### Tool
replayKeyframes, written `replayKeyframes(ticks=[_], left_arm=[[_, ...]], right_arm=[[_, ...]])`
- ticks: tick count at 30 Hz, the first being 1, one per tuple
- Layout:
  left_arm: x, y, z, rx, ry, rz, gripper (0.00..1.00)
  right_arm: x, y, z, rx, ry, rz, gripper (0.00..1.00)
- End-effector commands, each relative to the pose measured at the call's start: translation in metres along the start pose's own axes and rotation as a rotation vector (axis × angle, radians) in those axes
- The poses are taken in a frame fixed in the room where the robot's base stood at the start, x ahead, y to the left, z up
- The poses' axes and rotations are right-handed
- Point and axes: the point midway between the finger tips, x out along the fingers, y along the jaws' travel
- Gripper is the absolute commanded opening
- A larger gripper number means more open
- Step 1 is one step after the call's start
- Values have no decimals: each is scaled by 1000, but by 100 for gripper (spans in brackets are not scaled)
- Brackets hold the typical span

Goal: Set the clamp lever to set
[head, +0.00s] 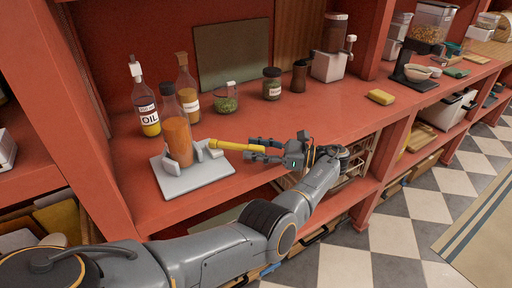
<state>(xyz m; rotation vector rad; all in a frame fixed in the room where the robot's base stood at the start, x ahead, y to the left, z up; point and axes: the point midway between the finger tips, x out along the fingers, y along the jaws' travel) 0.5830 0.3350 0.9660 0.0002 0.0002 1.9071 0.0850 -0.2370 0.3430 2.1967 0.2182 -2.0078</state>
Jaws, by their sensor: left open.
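The clamp stands on a pale grey base plate (193,184) on the red shelf, with grey jaws on both sides of an orange canister (178,142). The canister is upright and has a dark top. The yellow clamp lever (236,146) sticks out to the right from the clamp, nearly level. My left gripper (256,149) is at the lever's right end, with its fingers pointing left. It is open, and one finger shows above the other. I cannot tell whether it touches the lever. My right gripper is not in view.
An oil bottle (146,103), a second bottle (187,87) and a jar of green herbs (226,98) stand behind the clamp. A dark jar (271,84) and a yellow sponge (381,97) are further right. The shelf between sponge and gripper is clear.

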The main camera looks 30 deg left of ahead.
Motion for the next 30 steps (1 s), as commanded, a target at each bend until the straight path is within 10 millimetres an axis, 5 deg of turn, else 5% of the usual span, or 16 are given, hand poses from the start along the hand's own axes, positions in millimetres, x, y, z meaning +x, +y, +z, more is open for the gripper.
replayKeyframes(ticks=[8,18,30], left_arm=[[0,0,23,-5,0,1,46],[1,-1,86,-3,0,1,46],[1,-1,100,0,0,0,46]], right_arm=[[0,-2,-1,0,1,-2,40],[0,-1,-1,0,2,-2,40],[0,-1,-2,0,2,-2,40]])
